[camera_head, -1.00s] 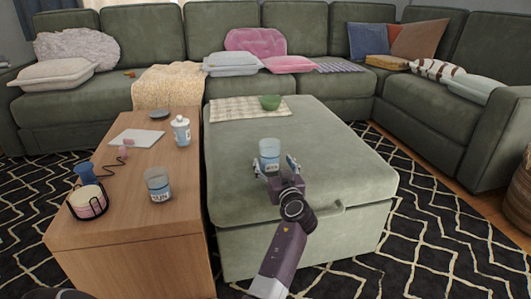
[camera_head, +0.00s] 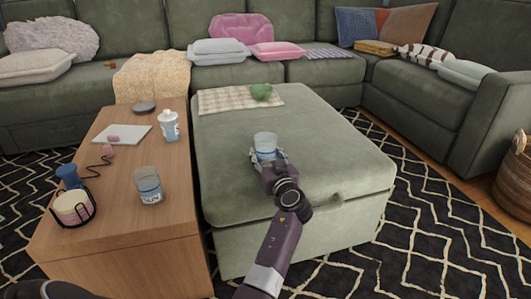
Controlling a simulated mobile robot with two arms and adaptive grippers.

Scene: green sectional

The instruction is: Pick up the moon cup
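A clear glass cup with pale blue contents (camera_head: 265,142) stands on the green ottoman (camera_head: 340,160). Its lower part and label are hidden by my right gripper (camera_head: 267,157). The fingers are on either side of the cup at its near side. I cannot tell whether they touch it or have shut on it. A similar labelled glass cup (camera_head: 149,187) stands on the wooden table (camera_head: 130,250) at the left; its label looks like "SUN". A dark part of my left arm shows at the bottom left edge, but its gripper is out of view.
On the table are a white bottle (camera_head: 169,126), a candle jar in a black holder (camera_head: 73,208), a blue item (camera_head: 68,176), a white sheet (camera_head: 122,135) and a dark disc (camera_head: 144,107).

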